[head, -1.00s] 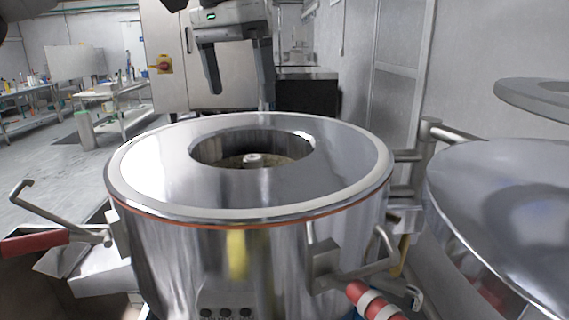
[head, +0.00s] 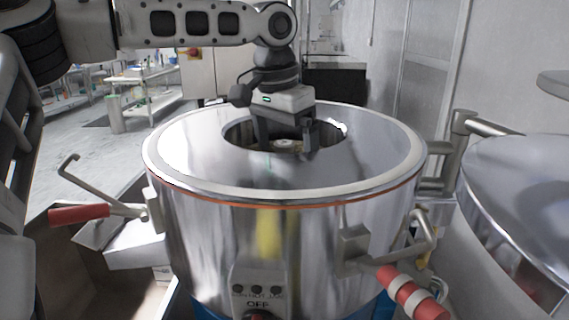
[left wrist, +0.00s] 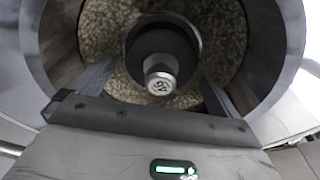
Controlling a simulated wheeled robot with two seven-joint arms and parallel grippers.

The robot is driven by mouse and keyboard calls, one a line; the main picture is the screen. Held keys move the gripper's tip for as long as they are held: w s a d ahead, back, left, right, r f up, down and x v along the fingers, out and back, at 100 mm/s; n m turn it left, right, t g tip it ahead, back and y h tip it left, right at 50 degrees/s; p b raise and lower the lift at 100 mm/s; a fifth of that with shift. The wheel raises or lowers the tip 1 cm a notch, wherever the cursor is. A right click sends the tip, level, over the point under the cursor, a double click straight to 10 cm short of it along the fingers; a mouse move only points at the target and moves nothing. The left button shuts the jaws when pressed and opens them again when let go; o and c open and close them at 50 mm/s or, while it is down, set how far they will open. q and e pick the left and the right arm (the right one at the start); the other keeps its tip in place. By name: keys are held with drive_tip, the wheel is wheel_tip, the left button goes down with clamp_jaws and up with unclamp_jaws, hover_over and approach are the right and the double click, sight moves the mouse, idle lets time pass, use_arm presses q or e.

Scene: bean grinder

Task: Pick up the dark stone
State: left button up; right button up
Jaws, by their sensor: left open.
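My left gripper (head: 286,146) is open and points down into the round opening in the lid of the steel grinder drum (head: 200,225). In the left wrist view its two fingers (left wrist: 152,90) are spread wide on either side of a metal shaft end (left wrist: 161,80). A dark round body (left wrist: 160,42), possibly the dark stone, sits around the shaft inside a metal ring. The fingers show no contact with it. Speckled tan material (left wrist: 99,30) surrounds the ring inside the drum. The drum's lower inside is hidden from the head. My right gripper is not in view.
A red-handled lever (head: 80,214) sticks out at left and a red-and-white handle (head: 410,292) at front right.

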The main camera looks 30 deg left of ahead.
use_arm(q)
drive_tip(key=shift+w+f, duration=0.1)
drive_tip(key=shift+f, duration=0.7)
drive_tip(key=c, duration=1.2)
drive_tip(key=shift+r, duration=0.1)
drive_tip(key=shift+c, duration=0.6)
drive_tip(key=shift+r, duration=0.1)
